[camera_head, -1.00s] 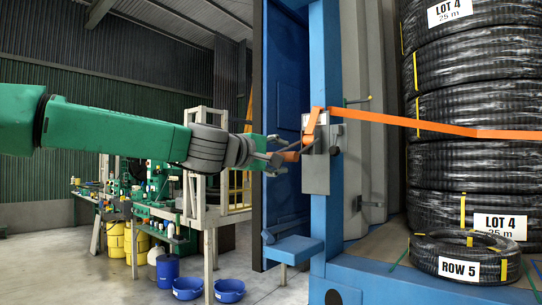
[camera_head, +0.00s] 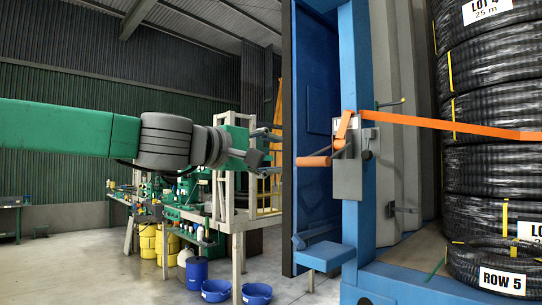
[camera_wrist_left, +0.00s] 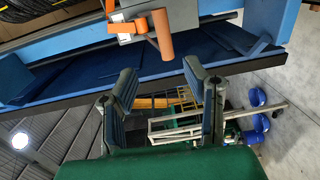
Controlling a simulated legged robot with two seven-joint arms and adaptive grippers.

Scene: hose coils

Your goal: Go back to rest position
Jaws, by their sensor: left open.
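My left gripper (camera_head: 267,151) is open and empty at the end of the green arm that comes in from the left. Its two fingers stand apart in the left wrist view (camera_wrist_left: 161,88). The orange handle (camera_head: 314,161) of the strap ratchet is to the right of the fingertips, with a gap between. In the left wrist view the orange handle (camera_wrist_left: 163,35) is beyond the fingers and not between them. My right gripper shows in neither view.
A grey ratchet plate (camera_head: 348,175) sits on the blue post (camera_head: 361,60). An orange strap (camera_head: 455,126) crosses the black hose coils (camera_head: 487,115) at right. A blue step (camera_head: 325,256) juts out below.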

